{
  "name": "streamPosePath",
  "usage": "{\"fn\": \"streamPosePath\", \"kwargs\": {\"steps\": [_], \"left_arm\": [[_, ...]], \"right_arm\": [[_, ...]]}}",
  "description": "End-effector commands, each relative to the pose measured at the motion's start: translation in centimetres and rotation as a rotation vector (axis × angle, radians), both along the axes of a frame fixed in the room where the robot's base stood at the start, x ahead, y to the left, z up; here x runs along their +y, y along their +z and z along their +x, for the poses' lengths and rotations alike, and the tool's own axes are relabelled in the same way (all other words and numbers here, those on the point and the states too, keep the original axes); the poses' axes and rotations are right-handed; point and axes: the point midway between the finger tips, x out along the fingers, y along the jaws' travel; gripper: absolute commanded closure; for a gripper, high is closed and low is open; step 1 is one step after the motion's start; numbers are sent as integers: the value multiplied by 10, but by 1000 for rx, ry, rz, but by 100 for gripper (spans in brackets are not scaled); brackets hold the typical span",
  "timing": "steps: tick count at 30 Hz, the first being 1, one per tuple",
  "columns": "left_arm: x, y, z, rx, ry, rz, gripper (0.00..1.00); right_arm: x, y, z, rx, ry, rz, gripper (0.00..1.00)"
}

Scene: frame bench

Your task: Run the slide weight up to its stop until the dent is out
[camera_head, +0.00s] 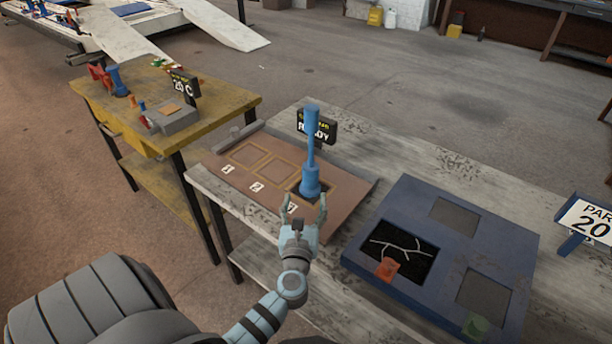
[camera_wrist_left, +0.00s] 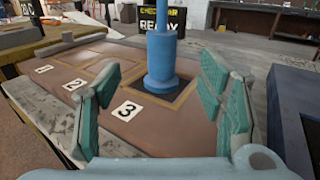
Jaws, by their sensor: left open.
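The blue slide weight tool (camera_head: 311,150) stands upright on the dark square marked 3 of a brown panel (camera_head: 335,205). It has a thick base, a thin shaft and a wider top. In the left wrist view the blue tool (camera_wrist_left: 161,55) stands between and beyond my open fingers. My left gripper (camera_head: 305,205) is open and empty, just in front of the tool's base and apart from it. It also shows in the left wrist view (camera_wrist_left: 165,105) with teal finger pads. I cannot make out a dent; the tool's base covers part of square 3. My right gripper is not in view.
A sign reading READY (camera_head: 322,127) stands behind the tool. A blue panel (camera_head: 425,195) with dark windows, an orange piece (camera_head: 387,269) and a green piece (camera_head: 475,327) lies to the right. A yellow bench (camera_head: 228,112) stands left. A PAR 20 sign (camera_head: 590,219) is at far right.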

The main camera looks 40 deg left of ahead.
Motion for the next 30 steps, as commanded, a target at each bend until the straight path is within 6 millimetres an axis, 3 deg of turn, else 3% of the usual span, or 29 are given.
{"fn": "streamPosePath", "kwargs": {"steps": [4,13,18,25,30], "left_arm": [[21,2,32,-1,0,6,37],[60,0,92,1,-1,7,37],[67,1,104,1,-2,5,37],[67,2,105,2,-2,6,39],[67,2,104,1,-2,7,66]], "right_arm": [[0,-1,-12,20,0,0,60],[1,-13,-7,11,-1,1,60],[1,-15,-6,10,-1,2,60],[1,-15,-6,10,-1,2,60],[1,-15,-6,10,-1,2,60]]}}
